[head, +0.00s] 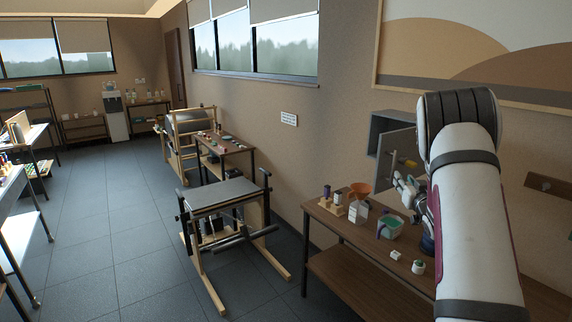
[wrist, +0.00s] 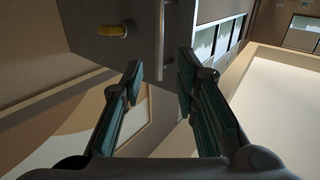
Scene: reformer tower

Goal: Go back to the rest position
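My arm reaches forward on the right of the head view. My gripper (head: 402,184) is in front of the grey wall cabinet (head: 380,130), close to its door (head: 397,148), which stands ajar. In the wrist view my gripper (wrist: 160,72) has its two teal-padded fingers apart, with nothing seen between them. The grey cabinet door (wrist: 88,42) is just beyond the fingertips, with a yellow part (wrist: 111,30) on it. Whether a fingertip touches the door I cannot tell.
Below my arm, a wooden table (head: 352,238) holds an orange funnel (head: 360,188), a green-topped container (head: 390,226) and small items. A chair-like wooden frame (head: 222,192) stands to its left. The tiled floor (head: 105,235) is open farther left.

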